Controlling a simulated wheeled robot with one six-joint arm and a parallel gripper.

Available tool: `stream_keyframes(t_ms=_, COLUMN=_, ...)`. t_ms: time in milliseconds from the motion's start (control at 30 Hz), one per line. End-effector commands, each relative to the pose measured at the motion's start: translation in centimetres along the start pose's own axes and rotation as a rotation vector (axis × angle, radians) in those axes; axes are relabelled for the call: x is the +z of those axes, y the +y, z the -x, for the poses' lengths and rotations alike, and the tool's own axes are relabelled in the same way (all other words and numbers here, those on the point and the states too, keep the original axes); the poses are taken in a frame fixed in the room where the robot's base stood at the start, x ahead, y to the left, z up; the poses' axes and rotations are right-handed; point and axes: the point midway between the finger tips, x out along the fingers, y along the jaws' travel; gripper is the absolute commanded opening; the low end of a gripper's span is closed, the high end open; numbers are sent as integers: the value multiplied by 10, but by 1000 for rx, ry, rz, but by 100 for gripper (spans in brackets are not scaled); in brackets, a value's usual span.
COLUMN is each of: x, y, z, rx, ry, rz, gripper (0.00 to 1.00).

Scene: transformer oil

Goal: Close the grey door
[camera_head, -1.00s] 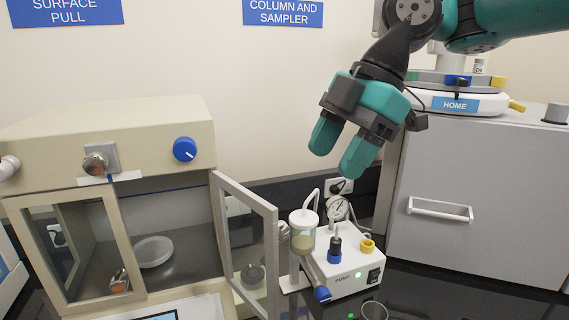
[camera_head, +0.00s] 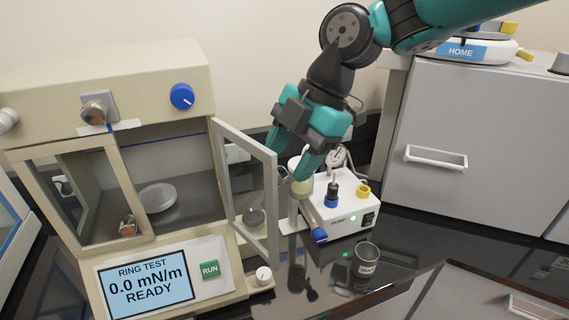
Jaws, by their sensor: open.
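The grey door (camera_head: 270,205) is a grey-framed glass panel hinged at the right side of the beige ring test cabinet's (camera_head: 110,75) opening. It stands swung open toward the front right, leaving the right part of the chamber exposed. My gripper (camera_head: 289,165) is open and points down, just right of and behind the door's top right corner. One fingertip is partly hidden behind the door frame. I cannot tell whether the fingers touch the door. A white dish (camera_head: 157,197) is inside the chamber.
A white pump unit (camera_head: 345,205) with a gauge, a jar and knobs stands close to the door and under my gripper. A glass beaker (camera_head: 366,262) stands in front of it. A grey cabinet (camera_head: 480,150) is at the right. The dark bench in front is mostly clear.

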Motion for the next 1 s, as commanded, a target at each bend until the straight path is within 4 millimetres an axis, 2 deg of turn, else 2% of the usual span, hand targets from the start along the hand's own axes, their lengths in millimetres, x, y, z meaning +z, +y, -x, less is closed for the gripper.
stream_keyframes(t_ms=200, x=-1, y=0, z=-22, rx=-1, ry=2, rz=1, gripper=57)
stream_keyframes(t_ms=533, x=0, y=1, z=-26, rx=1, ry=1, rz=0, gripper=57)
stream_keyframes(t_ms=567, x=0, y=0, z=-26, rx=1, ry=1, rz=0, gripper=52)
stream_keyframes(t_ms=700, x=0, y=1, z=-26, rx=1, ry=1, rz=0, gripper=20)
stream_keyframes(t_ms=800, x=0, y=1, z=-26, rx=1, ry=1, rz=0, gripper=0)
stream_keyframes(t_ms=1000, x=-4, y=1, z=-28, rx=3, ry=1, rz=-2, gripper=0)
